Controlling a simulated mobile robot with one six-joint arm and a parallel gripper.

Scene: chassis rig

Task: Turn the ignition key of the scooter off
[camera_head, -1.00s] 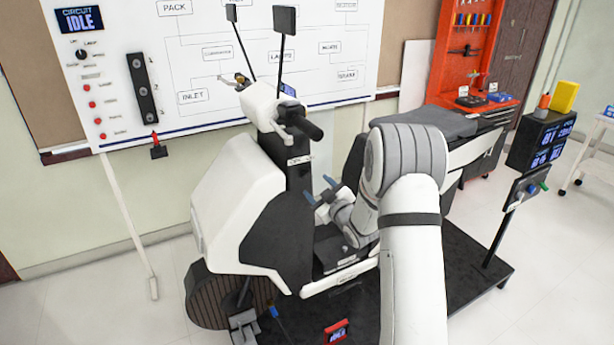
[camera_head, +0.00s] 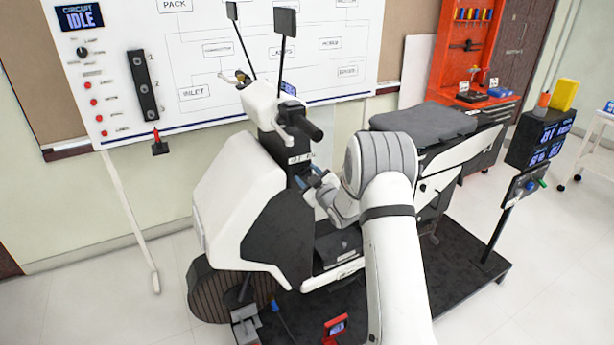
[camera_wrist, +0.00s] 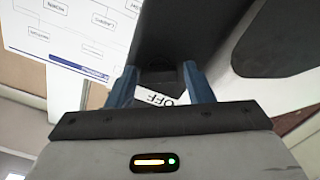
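The white and black scooter (camera_head: 228,200) stands on a dark platform. A white label (camera_head: 300,158) is on its dark steering column. My gripper (camera_head: 309,181) is close to the column, just below that label. In the wrist view, my two blue fingers (camera_wrist: 161,72) are spread apart, pointing at the dark column. Between them is a small dark shape that may be the ignition key; it is too dark to make out. A white label reading "OFF" (camera_wrist: 158,98) shows between the fingers, partly hidden by my gripper. I see no contact.
The handlebar (camera_head: 300,122) is above my gripper, and the seat (camera_head: 422,122) is to the right. A post-mounted control panel (camera_head: 525,185) is at the right.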

